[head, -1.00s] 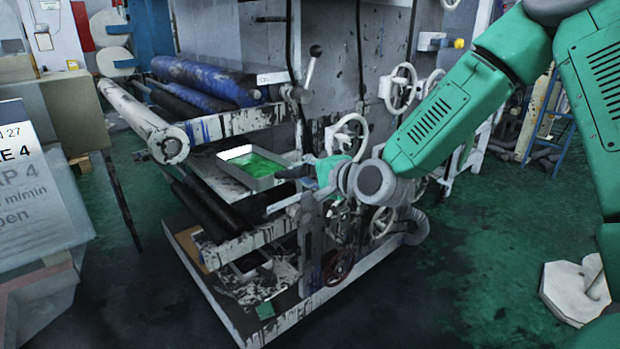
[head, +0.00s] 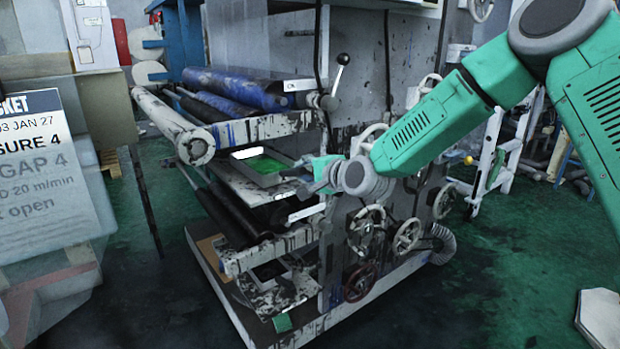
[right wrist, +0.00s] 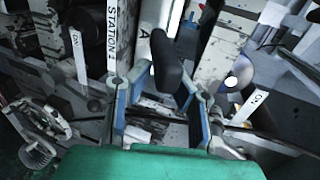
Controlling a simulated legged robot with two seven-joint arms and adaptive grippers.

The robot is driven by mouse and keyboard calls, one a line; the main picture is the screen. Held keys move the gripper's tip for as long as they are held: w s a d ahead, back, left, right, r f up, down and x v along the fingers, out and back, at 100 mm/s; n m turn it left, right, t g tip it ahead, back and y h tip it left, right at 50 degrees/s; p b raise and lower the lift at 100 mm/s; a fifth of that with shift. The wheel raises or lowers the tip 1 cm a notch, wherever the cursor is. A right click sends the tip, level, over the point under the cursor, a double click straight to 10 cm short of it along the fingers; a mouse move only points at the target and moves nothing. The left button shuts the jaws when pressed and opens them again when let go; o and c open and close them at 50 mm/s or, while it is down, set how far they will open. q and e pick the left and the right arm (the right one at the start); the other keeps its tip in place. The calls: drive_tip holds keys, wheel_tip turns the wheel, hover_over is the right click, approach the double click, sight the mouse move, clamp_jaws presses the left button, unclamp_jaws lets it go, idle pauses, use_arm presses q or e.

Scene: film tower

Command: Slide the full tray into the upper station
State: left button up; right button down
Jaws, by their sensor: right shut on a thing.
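The tray (head: 286,178) is a pale shallow box with green liquid in it. It lies roughly level in the machine's side, under the upper blue rollers (head: 225,88) and above a pale shelf (head: 232,182). Whether it touches the shelf I cannot tell. My right gripper (head: 312,178) is at the tray's right end, shut on it. In the right wrist view the blue-grey fingers (right wrist: 160,105) stand around a dark rounded piece; the tray itself is hard to make out there. My left gripper is not in view.
The machine's side frame carries a lever (head: 342,60) and several handwheels (head: 407,236) close to my right arm. A white "ON" tag (head: 306,212) sits below the gripper. A printed panel (head: 40,165) stands at left.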

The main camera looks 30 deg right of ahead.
drive_tip(key=x, duration=0.3)
drive_tip(key=shift+w+d+r+b, duration=0.1)
drive_tip(key=shift+w+r+b, duration=0.05)
drive_tip(key=shift+w+b, duration=0.55)
drive_tip(key=shift+w, duration=1.15)
drive_tip(key=c, duration=1.4)
unclamp_jaws()
drive_tip(key=shift+s, duration=0.15)
